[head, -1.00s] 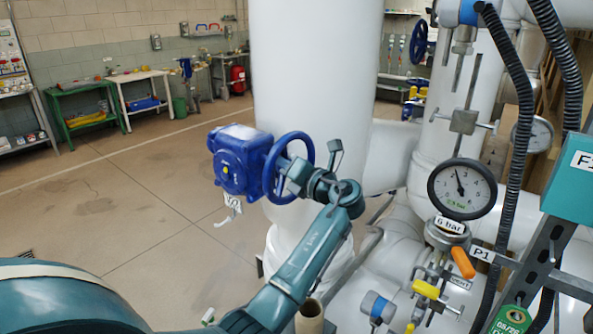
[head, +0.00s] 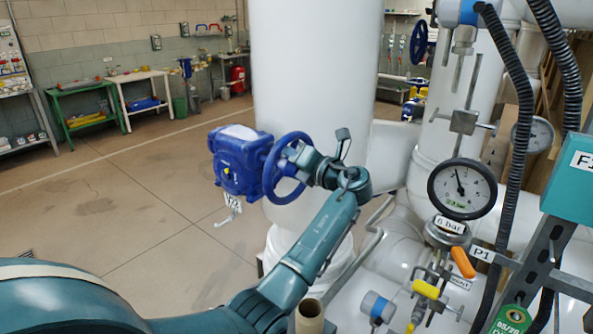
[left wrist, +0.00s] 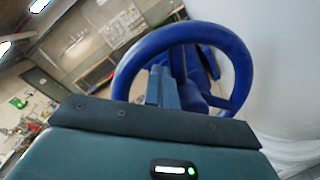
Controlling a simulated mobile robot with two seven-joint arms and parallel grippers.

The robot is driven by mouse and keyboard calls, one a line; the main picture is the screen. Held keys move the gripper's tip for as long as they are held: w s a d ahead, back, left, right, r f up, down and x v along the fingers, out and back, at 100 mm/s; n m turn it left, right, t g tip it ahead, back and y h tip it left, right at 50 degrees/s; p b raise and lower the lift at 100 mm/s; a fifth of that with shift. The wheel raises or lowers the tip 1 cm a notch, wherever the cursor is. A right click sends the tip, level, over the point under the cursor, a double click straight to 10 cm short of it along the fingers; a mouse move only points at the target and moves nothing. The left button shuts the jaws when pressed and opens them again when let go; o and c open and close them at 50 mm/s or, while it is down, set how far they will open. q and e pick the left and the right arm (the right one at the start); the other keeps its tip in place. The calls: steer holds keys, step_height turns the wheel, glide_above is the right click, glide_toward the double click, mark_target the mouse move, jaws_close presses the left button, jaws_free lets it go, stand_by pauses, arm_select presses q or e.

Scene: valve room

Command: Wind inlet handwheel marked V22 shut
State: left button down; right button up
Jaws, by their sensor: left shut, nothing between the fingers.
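The blue handwheel (head: 287,195) stands upright on the right side of a blue gearbox (head: 236,165), in front of the large white column. A white tag (head: 232,199) hanging below the gearbox appears to read V22. My left gripper (head: 296,158) is at the wheel from the right; its fingers are partly hidden by the wrist and rim. In the left wrist view the wheel rim (left wrist: 185,31) arches over the shut, empty fingers (left wrist: 163,88), which lie within the ring's outline by the spokes. I cannot tell whether they touch a spoke. My right gripper is not in view.
The white column (head: 310,70) stands directly behind the wheel. A pressure gauge (head: 462,188), yellow and orange levers and black hoses (head: 515,60) crowd the right side. A brown tube (head: 309,317) stands near my left forearm. The floor at left is open.

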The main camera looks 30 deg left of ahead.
arm_select(q)
steer(key=shift+w, duration=0.1)
steer(key=shift+w+d, duration=0.15)
steer(key=shift+w, duration=0.7)
steer(key=shift+w+d+f, duration=0.1)
steer(key=shift+w+f, duration=0.2)
steer(key=shift+w, duration=0.5)
steer(key=shift+b, duration=0.35)
steer(key=shift+w+f+b, duration=0.45)
steer(key=shift+w+f, duration=0.15)
steer(key=shift+w, duration=0.05)
steer(key=shift+f, duration=0.1)
